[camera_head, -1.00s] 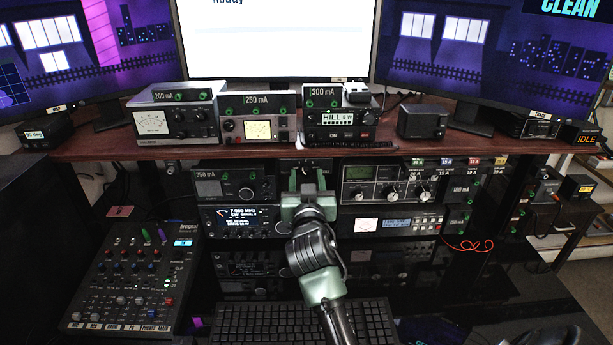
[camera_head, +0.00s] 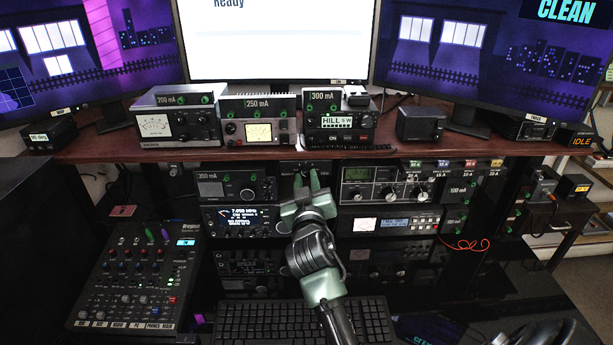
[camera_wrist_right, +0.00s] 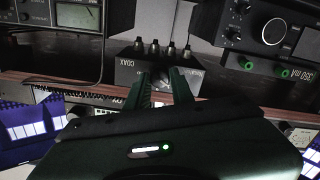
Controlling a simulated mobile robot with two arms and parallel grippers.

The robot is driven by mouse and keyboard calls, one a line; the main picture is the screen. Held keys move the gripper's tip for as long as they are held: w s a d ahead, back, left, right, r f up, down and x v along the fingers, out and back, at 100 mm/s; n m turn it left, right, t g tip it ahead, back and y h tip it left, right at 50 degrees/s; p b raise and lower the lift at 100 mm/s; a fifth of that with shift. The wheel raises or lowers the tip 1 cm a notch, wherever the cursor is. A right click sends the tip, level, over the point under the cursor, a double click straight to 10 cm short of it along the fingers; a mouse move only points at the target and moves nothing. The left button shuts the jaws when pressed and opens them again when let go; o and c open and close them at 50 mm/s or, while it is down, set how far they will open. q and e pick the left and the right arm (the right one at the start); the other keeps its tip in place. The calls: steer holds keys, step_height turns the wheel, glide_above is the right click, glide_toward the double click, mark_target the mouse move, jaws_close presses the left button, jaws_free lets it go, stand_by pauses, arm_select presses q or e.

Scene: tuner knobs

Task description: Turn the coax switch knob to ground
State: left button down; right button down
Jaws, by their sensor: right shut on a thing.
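The coax switch is a small dark box marked COAX (camera_wrist_right: 128,66), with several connectors along one edge in the right wrist view. In the head view the coax switch (camera_head: 305,167) hangs under the front of the wooden shelf. My right gripper (camera_head: 306,178) reaches up to its face, fingers pointing at it. In the right wrist view its two green fingers (camera_wrist_right: 166,80) are at the front of the box, close around its middle. The gripper is shut on the knob, which the fingers mostly hide, so its pointer position cannot be read. My left gripper is not in view.
A black radio (camera_head: 236,186) is left of the switch and a tuner with round knobs (camera_head: 388,184) is right of it, both close to my fingers. The wooden shelf (camera_head: 220,152) runs just above. A keyboard (camera_head: 300,322) lies below my right arm.

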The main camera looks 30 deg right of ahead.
steer(key=n+p, duration=0.1)
steer(key=n, duration=0.2)
steer(key=shift+d+r, duration=0.1)
steer(key=shift+n+p, duration=0.45)
steer(key=shift+n, duration=0.15)
steer(key=c, duration=1.2)
jaws_free()
steer(key=shift+w+d+f, duration=0.15)
steer(key=shift+d+f, duration=0.05)
steer(key=shift+s+a, duration=0.35)
steer(key=shift+s, duration=0.05)
steer(key=b+v, duration=0.1)
steer(key=v, duration=0.6)
steer(key=shift+b, duration=0.4)
steer(key=shift+d, duration=0.1)
